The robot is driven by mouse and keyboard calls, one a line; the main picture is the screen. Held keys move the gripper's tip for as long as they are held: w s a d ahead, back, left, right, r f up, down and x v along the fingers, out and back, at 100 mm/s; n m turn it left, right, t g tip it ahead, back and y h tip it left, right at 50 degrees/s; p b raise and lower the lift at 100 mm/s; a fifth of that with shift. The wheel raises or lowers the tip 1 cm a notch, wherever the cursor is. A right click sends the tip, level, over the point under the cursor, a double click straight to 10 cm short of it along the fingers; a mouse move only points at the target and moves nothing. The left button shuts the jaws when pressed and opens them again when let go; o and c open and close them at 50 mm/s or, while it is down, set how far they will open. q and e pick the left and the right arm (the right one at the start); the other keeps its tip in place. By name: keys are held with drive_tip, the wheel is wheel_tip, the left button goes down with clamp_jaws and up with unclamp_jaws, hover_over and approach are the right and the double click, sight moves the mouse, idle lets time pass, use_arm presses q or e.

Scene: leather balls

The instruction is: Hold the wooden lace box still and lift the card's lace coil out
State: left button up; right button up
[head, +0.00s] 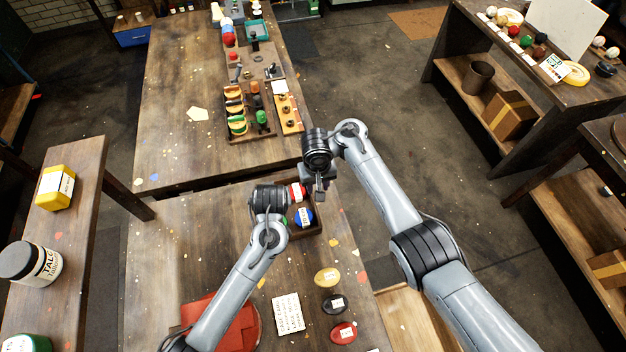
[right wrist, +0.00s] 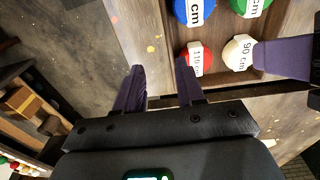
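The wooden lace box (head: 318,230) sits on the near table, partly hidden by my arms. In the right wrist view its compartments show a blue coil (right wrist: 194,10), a green coil (right wrist: 248,6), a red coil labelled 110 cm (right wrist: 195,58) and a white coil labelled 90 cm (right wrist: 238,52). The card (head: 289,313) lies on the table; its writing is too small to read. My right gripper (right wrist: 160,65) is open and empty, near the box's red-coil side. My left gripper (right wrist: 284,60) is at the box edge beside the white coil; its grip is hidden.
Yellow (head: 328,278), black (head: 334,304) and red (head: 343,332) labelled ovals lie right of the card. A red mat-like item (head: 240,325) lies under my left arm. The far table (head: 180,80) holds a rack of coloured items (head: 248,110).

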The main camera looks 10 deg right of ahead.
drive_tip(key=shift+g, duration=0.3)
drive_tip(key=shift+a+f, duration=0.2)
drive_tip(key=shift+f, duration=1.25)
drive_tip(key=shift+a+f, duration=0.2)
drive_tip(key=shift+f, duration=1.2)
drive_tip(key=shift+a+f, duration=0.2)
drive_tip(key=shift+f, duration=1.25)
clamp_jaws()
use_arm(q)
drive_tip(key=o, duration=0.5)
drive_tip(key=shift+c, duration=0.2)
